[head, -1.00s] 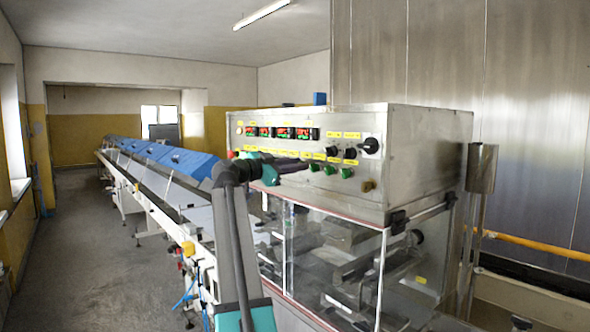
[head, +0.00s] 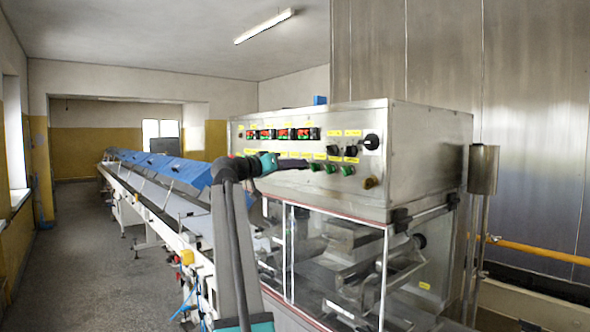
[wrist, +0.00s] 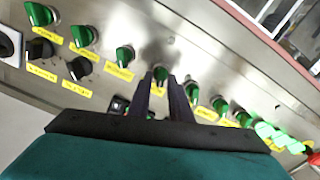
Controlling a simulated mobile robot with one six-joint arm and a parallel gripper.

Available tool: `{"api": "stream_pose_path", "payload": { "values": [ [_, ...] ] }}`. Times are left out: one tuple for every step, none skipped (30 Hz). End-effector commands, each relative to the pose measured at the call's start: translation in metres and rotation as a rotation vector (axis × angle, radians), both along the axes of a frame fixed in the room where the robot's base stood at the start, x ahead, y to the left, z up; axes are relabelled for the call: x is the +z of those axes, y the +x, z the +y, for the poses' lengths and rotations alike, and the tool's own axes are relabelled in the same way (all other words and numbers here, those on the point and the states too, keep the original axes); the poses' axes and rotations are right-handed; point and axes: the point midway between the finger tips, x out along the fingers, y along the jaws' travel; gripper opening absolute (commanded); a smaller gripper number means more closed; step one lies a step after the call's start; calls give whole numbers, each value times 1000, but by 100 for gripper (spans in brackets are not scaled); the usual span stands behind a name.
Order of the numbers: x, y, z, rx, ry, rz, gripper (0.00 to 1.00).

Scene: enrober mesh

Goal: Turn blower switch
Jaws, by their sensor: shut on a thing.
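My gripper (head: 303,163) reaches the front of the steel control panel (head: 425,150). In the wrist view its two dark fingers (wrist: 161,88) are on either side of a small green knob (wrist: 160,73), and the gripper is shut on it. The knob's yellow label is mostly hidden by the fingers, and I cannot read which switch is the blower. In the head view the held knob is hidden by my gripper.
More green knobs (wrist: 124,56) with yellow labels lie in a row on both sides. Black knobs (wrist: 79,68) sit at the left of the wrist view. Red-lit displays (head: 285,134) are above. Clear guard panels (head: 335,250) stand below, and a long conveyor (head: 150,205) runs left.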

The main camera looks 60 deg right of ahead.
Motion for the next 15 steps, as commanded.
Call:
{"api": "stream_pose_path", "payload": {
  "values": [
    [0,1,0,1,9,30,0],
    [0,1,0,1,16,49,0],
    [0,1,0,1,23,69,0],
    [0,1,0,1,28,85,0],
    [0,1,0,1,32,99,0],
    [0,1,0,2,37,115,0],
    [0,2,0,2,41,127,0],
    [0,2,0,2,44,137,0],
    [0,2,0,2,48,148,0],
    [0,2,0,2,50,155,0],
    [0,2,0,2,52,162,0],
    [0,2,0,2,54,167,0],
    [0,2,0,2,56,171,0],
    [0,2,0,2,56,174,0],
    [1,2,0,2,57,177,0]
  ]
}}
